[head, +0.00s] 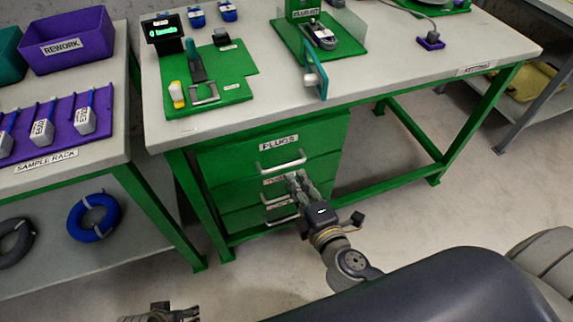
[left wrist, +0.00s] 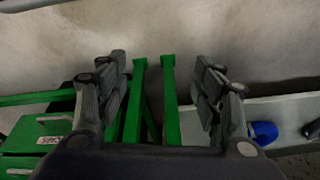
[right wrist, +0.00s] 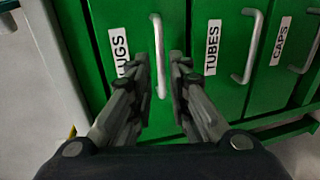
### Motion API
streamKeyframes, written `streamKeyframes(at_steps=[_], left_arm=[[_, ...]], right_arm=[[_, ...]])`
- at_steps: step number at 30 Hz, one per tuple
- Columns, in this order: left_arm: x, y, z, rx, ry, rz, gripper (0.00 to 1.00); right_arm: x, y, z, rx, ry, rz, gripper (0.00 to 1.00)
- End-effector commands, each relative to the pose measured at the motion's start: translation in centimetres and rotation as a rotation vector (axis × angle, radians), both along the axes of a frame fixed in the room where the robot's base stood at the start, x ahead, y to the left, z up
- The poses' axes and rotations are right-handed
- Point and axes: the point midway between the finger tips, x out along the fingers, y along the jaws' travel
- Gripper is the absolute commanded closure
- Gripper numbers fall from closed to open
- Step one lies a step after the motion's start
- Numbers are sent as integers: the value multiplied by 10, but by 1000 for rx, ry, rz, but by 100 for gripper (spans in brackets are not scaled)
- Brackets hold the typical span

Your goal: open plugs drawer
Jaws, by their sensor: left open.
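The green plugs drawer (head: 225,160) is the top one in a cabinet under the bench, with a white PLUGS label (head: 279,143) and a pale bar handle (head: 283,163). Its front looks flush with the others. My right gripper (head: 293,178) is in front of the cabinet, near this handle. In the right wrist view the plugs handle (right wrist: 158,55) shows between the fingertips of my right gripper (right wrist: 159,62), with a gap on each side. The gripper is open; contact is not visible. My left gripper (left wrist: 160,75) is open and empty, partly visible at the head view's bottom edge (head: 160,313).
The tubes handle (right wrist: 247,45) and caps handle (right wrist: 309,50) are beside it in the right wrist view. A green bench leg (head: 195,205) stands left of the cabinet. The floor (head: 385,195) right of the cabinet is clear. A blue cable coil (head: 94,216) lies on a lower shelf.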

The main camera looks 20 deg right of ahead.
Motion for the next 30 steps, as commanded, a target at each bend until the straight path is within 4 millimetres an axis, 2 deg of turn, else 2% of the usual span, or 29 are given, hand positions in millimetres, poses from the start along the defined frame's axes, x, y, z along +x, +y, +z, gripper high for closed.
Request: streamKeyframes(at_steps=[9, 15, 28, 29, 30], left_arm=[[1, 0, 1, 0, -2, 0, 39], [0, -1, 4, -1, -1, 0, 39], [2, -1, 9, -2, -11, 1, 39], [2, -1, 9, -2, -11, 1, 39], [2, -1, 9, -2, -10, 1, 39]], right_arm=[[50, 1, -10, 0, -1, -1, 82], [70, 2, -16, 0, 1, -1, 82], [77, 2, -17, 1, 2, 0, 82], [77, 2, -17, 1, 2, 0, 87], [77, 2, -17, 1, 2, 0, 96]])
